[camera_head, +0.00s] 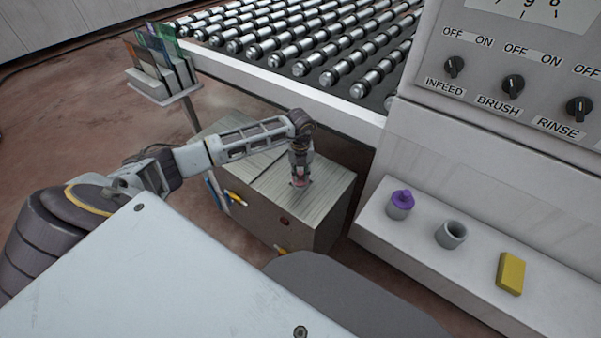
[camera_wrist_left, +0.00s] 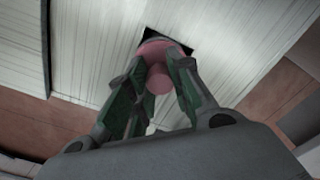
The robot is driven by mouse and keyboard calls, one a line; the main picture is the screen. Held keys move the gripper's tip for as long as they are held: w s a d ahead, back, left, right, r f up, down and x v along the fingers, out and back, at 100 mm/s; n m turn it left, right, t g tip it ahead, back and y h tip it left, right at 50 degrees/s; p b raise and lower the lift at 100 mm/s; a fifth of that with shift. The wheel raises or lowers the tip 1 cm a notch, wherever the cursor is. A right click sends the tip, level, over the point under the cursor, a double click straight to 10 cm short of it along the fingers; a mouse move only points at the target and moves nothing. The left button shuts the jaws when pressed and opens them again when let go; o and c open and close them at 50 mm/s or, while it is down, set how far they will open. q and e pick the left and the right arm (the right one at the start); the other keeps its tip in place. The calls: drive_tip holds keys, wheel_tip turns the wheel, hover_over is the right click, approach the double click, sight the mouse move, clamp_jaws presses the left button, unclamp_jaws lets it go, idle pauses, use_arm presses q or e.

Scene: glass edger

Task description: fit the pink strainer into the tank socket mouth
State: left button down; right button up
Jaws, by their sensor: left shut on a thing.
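The pink strainer (camera_head: 300,181) is under my left gripper (camera_head: 300,172) at the tank top. The left wrist view shows the strainer (camera_wrist_left: 158,78) between the two fingers of my left gripper (camera_wrist_left: 155,90), which is shut on it. The tank (camera_head: 330,191) is a metal box with a lined top. Its socket mouth (camera_wrist_left: 183,46) shows as a dark opening just behind and beside the strainer. The strainer hides much of it. I cannot tell how deep the strainer sits. My right gripper is not in view.
A ledge at the right holds a purple-topped part (camera_head: 401,204), an empty grey cup (camera_head: 451,234) and a yellow block (camera_head: 511,273). The roller conveyor (camera_head: 300,45) runs behind the tank. A rack of glass samples (camera_head: 160,65) stands at the upper left.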

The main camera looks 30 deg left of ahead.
use_arm(q)
drive_tip(key=shift+f+b, duration=0.45)
drive_tip(key=shift+f, duration=0.35)
drive_tip(key=c, duration=1.2)
unclamp_jaws()
drive_tip(key=shift+r, duration=0.1)
drive_tip(key=shift+r+p, duration=2.05)
drive_tip(key=shift+r, duration=1.2)
drive_tip(key=shift+f, duration=0.15)
drive_tip(key=shift+r+p, duration=1.5)
drive_tip(key=shift+r, duration=1.55)
